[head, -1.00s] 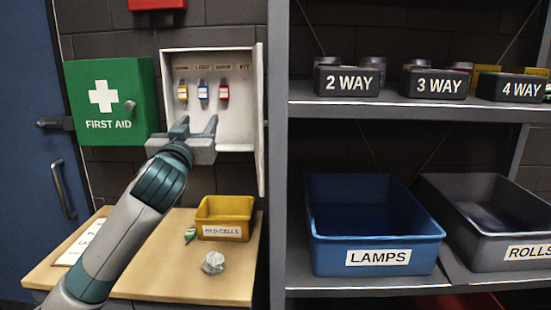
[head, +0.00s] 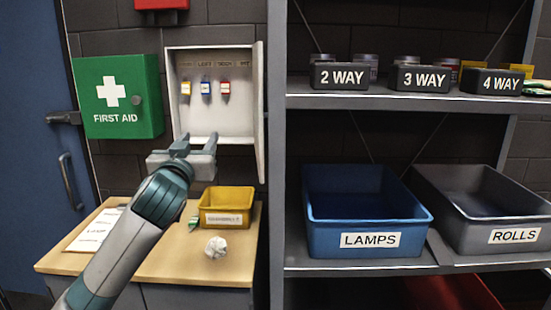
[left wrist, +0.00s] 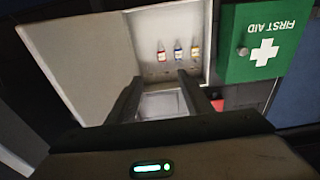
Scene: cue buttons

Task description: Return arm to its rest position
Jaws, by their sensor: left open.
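My left gripper (head: 196,146) is open and empty. It is in front of the lower part of the open wall cabinet (head: 213,112), below the hanging tags. Yellow (head: 186,89), blue (head: 206,89) and red (head: 225,88) tags hang in a row inside the cabinet. The left wrist view shows the open fingers (left wrist: 160,92) with nothing between them, and the same tags upside down. My left arm comes up from the bottom left over the wooden worktop. My right gripper is not in view.
A green first aid box (head: 119,97) hangs left of the cabinet. On the worktop (head: 165,264) are a yellow bin (head: 226,198), a crumpled white ball (head: 216,247) and a paper sheet (head: 97,230). Shelves with a blue LAMPS bin (head: 366,210) and a grey ROLLS bin (head: 478,210) stand right.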

